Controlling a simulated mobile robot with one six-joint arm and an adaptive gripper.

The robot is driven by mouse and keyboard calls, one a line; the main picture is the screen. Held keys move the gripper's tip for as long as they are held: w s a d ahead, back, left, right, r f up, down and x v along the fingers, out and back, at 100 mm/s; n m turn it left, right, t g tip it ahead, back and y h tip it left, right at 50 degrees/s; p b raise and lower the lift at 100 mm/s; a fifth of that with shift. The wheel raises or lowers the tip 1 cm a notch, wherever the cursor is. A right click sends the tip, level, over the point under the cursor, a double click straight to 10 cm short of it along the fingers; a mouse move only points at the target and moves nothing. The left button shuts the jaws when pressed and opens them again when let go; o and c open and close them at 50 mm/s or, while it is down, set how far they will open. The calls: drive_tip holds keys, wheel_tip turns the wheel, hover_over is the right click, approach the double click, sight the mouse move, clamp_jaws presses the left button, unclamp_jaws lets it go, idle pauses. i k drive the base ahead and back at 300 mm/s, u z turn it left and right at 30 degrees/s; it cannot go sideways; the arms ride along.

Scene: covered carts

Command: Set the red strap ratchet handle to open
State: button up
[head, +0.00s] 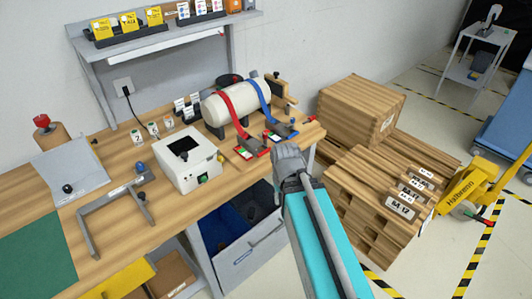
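A red strap (236,114) runs over a white cylinder (212,110) on the wooden workbench and down its front. At its lower end sits a red ratchet (252,151) near the front edge of the bench. It is too small to tell how its handle is set. A blue strap (262,104) lies over the cylinder to the right and ends in a second ratchet (285,129). My gripper (287,150) is at the front edge of the bench, just right of the red ratchet in the picture. Its fingers are too small and turned away to read, and any contact is unclear.
A white box (186,160) with a square opening stands left of the ratchets. Wooden crates (362,112) and stacked pallets (375,196) stand on the floor right of the bench. An open drawer (240,250) is below the bench. A yellow pallet jack (480,190) is farther right.

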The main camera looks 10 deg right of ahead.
sight(254, 144)
drive_tip(key=z, duration=0.6)
drive_tip(key=k, duration=1.35)
drive_tip(key=u, duration=0.45)
drive_tip(key=i, duration=1)
